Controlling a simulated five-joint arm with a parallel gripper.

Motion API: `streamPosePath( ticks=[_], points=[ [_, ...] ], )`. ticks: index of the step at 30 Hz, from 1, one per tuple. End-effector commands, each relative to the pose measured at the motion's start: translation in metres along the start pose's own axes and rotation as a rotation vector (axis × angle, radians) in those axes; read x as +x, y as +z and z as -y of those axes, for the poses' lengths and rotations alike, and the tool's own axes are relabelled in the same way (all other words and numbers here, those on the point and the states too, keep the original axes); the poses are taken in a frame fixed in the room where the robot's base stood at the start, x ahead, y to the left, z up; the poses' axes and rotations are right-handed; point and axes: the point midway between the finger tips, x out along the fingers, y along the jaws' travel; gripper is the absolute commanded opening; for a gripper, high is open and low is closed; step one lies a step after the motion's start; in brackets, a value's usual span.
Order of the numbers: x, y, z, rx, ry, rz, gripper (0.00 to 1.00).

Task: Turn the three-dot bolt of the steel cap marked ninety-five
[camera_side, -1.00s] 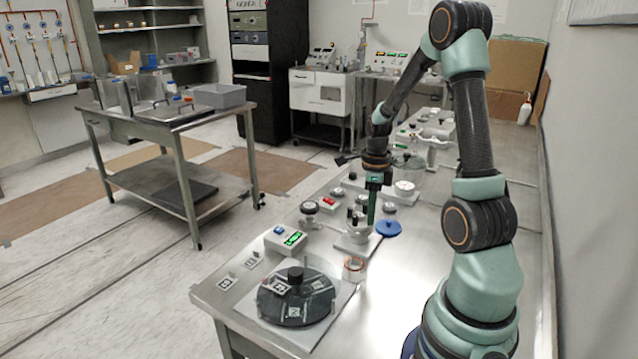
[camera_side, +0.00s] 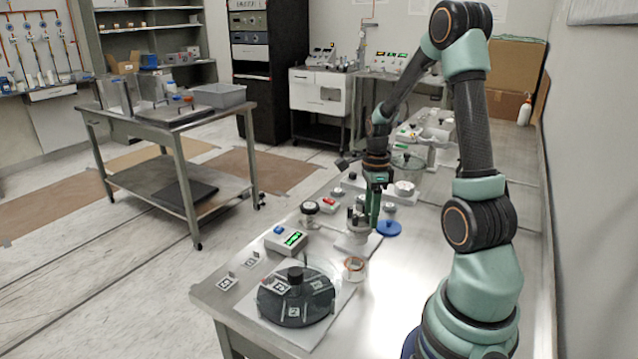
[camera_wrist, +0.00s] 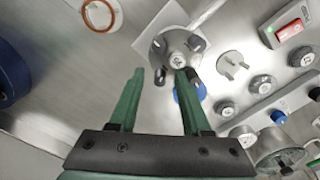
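A round steel cap (camera_wrist: 172,50) with several dark upright bolts around it stands on a light square plate (camera_wrist: 150,40). It also shows in the side view (camera_side: 358,238). A small pale label sits on its middle; its marking is too small to read. I cannot tell which bolt carries three dots. The right fingertip overlaps the cap's edge in the wrist view; contact cannot be told. In the side view my gripper (camera_side: 371,222) is just above and right of the cap.
A blue disc (camera_side: 388,228) lies right of the cap. A copper-coloured ring (camera_side: 354,265) and a glass-covered dark chamber (camera_side: 298,300) are nearer the front. The bench at right is bare.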

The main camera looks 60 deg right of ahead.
Motion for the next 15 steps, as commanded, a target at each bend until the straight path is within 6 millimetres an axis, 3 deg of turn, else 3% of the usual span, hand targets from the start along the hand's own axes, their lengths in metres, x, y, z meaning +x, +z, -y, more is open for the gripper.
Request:
streamPosePath(
  ticks=[8, 15],
  points=[
    [-0.008, 0.0, 0.001, 0.001, -0.002, 0.0, 0.48],
    [-0.051, 0.0, 0.001, 0.001, -0.007, 0.001, 0.48]
  ],
)
